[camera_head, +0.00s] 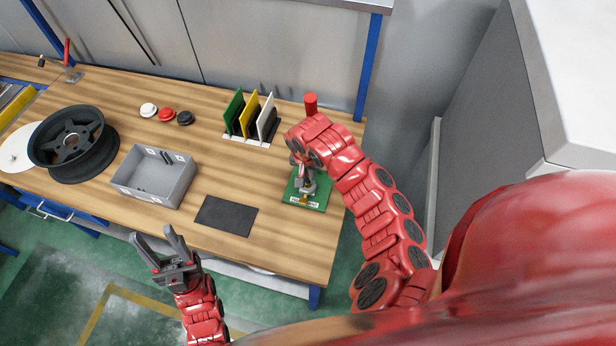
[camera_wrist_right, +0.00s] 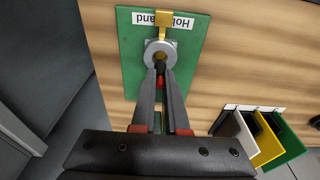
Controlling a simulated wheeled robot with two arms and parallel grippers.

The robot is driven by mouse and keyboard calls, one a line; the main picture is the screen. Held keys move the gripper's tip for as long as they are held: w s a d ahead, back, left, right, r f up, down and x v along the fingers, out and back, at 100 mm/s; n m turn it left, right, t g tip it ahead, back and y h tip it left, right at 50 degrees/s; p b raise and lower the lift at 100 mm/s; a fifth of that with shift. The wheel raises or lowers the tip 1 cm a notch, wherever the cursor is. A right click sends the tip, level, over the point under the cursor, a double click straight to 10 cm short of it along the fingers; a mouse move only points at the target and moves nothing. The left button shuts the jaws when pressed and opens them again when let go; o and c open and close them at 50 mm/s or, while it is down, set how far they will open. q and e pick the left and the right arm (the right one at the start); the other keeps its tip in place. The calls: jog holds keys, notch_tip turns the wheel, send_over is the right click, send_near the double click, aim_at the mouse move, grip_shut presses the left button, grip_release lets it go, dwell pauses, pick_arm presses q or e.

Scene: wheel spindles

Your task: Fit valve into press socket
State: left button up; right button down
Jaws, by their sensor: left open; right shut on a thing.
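The press socket is a grey ring (camera_wrist_right: 161,54) on a green base plate (camera_wrist_right: 132,70), with a brass piece (camera_wrist_right: 164,18) beside it. In the head view the green plate (camera_head: 290,199) lies near the right end of the table, partly hidden by my right arm. My right gripper (camera_wrist_right: 160,72) is shut on the valve (camera_wrist_right: 160,66), a small dark piece mostly hidden between the fingertips. The fingertips are over the near side of the ring; I cannot tell how deep the valve sits. My left gripper (camera_head: 154,236) is open and empty in front of the table's near edge.
A grey bin (camera_head: 128,188), a black wheel rim (camera_head: 100,158) and a dark mat (camera_head: 226,215) are on the table's left and middle. Green, yellow and white panels (camera_head: 266,117) stand in a rack behind the plate. Round buttons (camera_head: 166,115) sit at the back.

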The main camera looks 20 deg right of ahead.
notch_tip(320, 180, down, 2)
jog(key=shift+s+f+p, duration=0.1)
jog(key=shift+f+p, duration=0.05)
jog(key=shift+p, duration=0.5)
jog(key=shift+f, duration=0.25)
jog(key=shift+f, duration=0.15)
jog(key=c, duration=0.9)
grip_release()
jog(key=shift+r, duration=0.2)
